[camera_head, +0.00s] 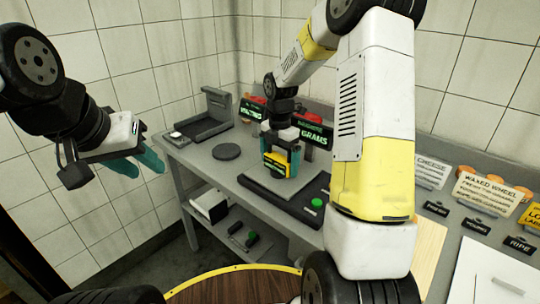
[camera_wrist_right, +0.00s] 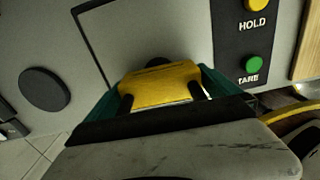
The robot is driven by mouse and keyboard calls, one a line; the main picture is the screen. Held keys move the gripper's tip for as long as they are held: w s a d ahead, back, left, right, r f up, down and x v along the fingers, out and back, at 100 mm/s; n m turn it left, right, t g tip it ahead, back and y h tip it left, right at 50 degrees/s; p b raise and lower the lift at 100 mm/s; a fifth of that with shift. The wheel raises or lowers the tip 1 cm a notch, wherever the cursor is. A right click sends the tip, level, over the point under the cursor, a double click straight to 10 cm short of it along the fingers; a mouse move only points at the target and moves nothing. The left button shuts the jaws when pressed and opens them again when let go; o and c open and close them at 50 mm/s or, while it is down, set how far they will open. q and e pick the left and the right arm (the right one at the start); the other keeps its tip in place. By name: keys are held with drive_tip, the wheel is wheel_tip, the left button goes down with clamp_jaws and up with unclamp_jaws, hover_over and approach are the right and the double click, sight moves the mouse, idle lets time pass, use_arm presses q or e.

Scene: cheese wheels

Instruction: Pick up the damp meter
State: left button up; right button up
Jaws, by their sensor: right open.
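The damp meter, a yellow and black device (camera_head: 277,163), is at the scale's grey plate in the head view. In the right wrist view its yellow body (camera_wrist_right: 160,86) lies between the two teal fingers. My right gripper (camera_head: 281,158) points down around it with its jaws open; finger contact cannot be made out. The meter's underside is hidden, so I cannot tell whether it rests on the plate. My left gripper (camera_head: 142,168) hangs left of the bench, its teal fingers apart and empty.
The black scale base has a green TARE button (camera_wrist_right: 254,64) and a yellow HOLD button (camera_wrist_right: 254,30). A dark disc (camera_head: 226,151) and a grey open device (camera_head: 206,117) stand farther left. Signs (camera_head: 487,192) and labels line the right side. A lower shelf (camera_head: 222,228) holds several items.

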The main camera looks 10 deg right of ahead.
drive_tip(key=shift+c, duration=0.4)
drive_tip(key=c, duration=1.1)
drive_tip(key=shift+c, duration=0.6)
drive_tip(key=shift+r, duration=0.15)
